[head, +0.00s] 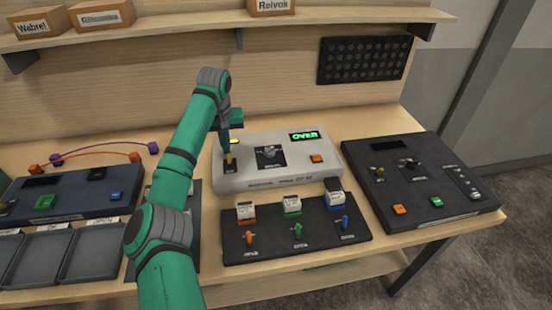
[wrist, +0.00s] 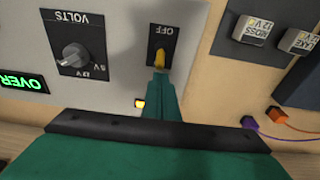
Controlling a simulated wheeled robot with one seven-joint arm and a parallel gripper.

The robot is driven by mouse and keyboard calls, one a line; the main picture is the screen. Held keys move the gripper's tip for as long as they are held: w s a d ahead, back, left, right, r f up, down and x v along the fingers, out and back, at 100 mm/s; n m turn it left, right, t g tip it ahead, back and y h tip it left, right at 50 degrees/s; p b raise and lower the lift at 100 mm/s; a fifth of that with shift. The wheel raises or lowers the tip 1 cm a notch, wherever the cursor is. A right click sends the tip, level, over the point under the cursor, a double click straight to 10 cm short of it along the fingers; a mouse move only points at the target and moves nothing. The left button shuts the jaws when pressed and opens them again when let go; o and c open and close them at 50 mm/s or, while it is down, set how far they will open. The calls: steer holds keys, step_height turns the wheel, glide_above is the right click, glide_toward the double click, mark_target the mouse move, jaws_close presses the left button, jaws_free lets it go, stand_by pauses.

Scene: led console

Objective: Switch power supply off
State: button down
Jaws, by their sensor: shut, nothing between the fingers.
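The power supply is a light grey box (head: 222,181) in the middle of the bench. Its green display (head: 304,136) reads OVER, also in the wrist view (wrist: 22,83). It has a volts knob (head: 269,153), seen larger in the wrist view (wrist: 74,55). A yellow toggle lever (wrist: 160,59) stands on a dark plate marked OFF; it also shows in the head view (head: 229,162). A small yellow light (wrist: 140,104) beside it glows. My gripper (head: 226,151) is shut and empty, its tips right at the lever; I cannot tell whether they touch.
An orange button (head: 316,158) sits at the supply's right. In front is a dark panel (head: 270,250) with three coloured toggles. Another dark console (head: 455,165) stands right. A panel with cables (head: 70,190) and grey trays (head: 40,258) are left. A shelf (head: 190,22) runs above.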

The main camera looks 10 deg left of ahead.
steer(key=shift+s+d, duration=0.2)
steer(key=shift+d, duration=0.15)
steer(key=shift+s+d, duration=0.15)
steer(key=shift+s, duration=0.55)
steer(key=shift+s+d, duration=0.1)
steer(key=shift+d, duration=0.15)
steer(key=shift+s+a, duration=0.15)
steer(key=shift+a, duration=0.15)
steer(key=shift+w+d+r, duration=0.1)
steer(key=shift+w+r, duration=0.1)
steer(key=shift+r, duration=1.2)
steer(key=r, duration=0.4)
steer(key=shift+w+r, duration=0.1)
steer(key=shift+w, duration=0.15)
